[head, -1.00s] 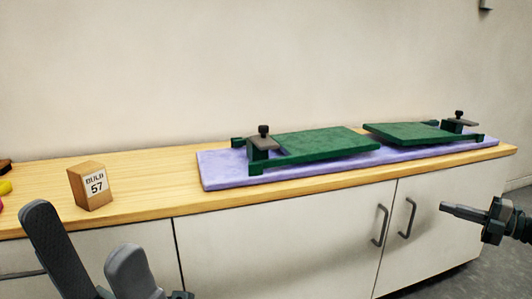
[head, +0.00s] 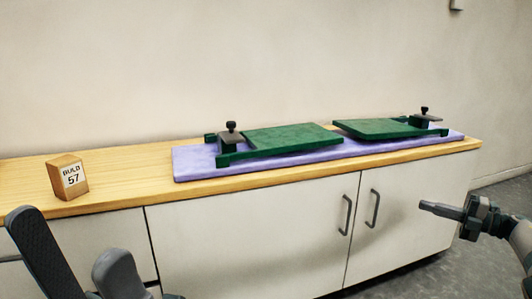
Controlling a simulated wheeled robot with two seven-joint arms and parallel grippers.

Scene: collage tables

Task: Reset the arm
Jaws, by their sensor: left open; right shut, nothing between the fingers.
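My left gripper (head: 78,262) is at the bottom left, in front of the white cabinet. Its two grey fingers are apart, with nothing seen between them. My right gripper (head: 440,209) is at the right edge, in front of the cabinet's right end. Its fingers are together and point left, with nothing held. Both grippers are apart from the things on the counter.
A wooden counter (head: 120,178) tops a white cabinet with two dark handles (head: 347,214). A purple mat (head: 196,172) bears two green clamp boards (head: 290,139) (head: 376,128). A wooden block (head: 68,177) marked 57 stands at left. Counter between block and mat is clear.

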